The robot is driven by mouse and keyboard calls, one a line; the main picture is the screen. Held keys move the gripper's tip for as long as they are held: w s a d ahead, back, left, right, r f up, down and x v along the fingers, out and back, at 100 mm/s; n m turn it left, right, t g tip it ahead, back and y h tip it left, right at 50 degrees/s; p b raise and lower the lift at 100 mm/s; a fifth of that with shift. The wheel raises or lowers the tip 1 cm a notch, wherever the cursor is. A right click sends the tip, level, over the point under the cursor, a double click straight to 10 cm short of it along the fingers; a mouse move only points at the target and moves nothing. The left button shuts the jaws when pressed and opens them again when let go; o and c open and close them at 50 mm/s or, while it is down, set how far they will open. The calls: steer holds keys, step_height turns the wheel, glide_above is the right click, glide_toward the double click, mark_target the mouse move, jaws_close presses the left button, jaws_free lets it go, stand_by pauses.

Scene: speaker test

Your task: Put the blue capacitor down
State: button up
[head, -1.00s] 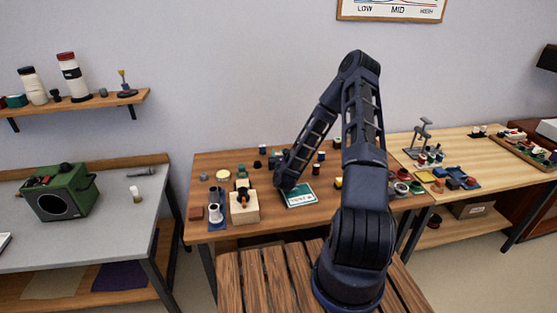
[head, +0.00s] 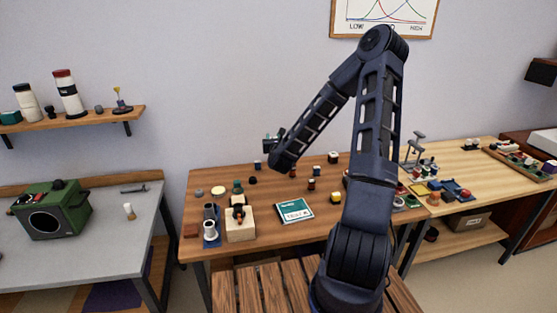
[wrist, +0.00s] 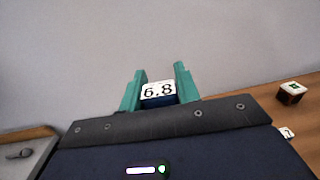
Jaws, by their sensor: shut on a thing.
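My gripper (wrist: 160,84) is shut on the blue capacitor (wrist: 158,100), which sits between the two teal fingers in the wrist view. The capacitor has a white top marked 6.8 and a dark blue side. In the head view my gripper (head: 270,146) is raised above the back part of the wooden table (head: 270,236), against the wall. The held capacitor is too small to make out clearly there.
A teal-and-white "TEST A" box (head: 295,211) lies mid-table. Several small capacitors, such as a white-topped one (head: 333,156), stand toward the back. Bare wood shows between them.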

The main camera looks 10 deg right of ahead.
steer(key=n+y, duration=0.1)
steer(key=y, duration=0.1)
steer(key=n+g+y, duration=1.1)
steer(key=n+y, duration=0.2)
steer(key=y, duration=0.3)
glide_above(286, 213)
step_height(286, 213, down, 14)
steer(key=r, duration=0.1)
steer(key=shift+s+f, duration=0.2)
steer(key=shift+f, duration=2.55)
steer(key=shift+f, duration=0.1)
steer(key=o, duration=1)
steer(key=shift+c, duration=0.2)
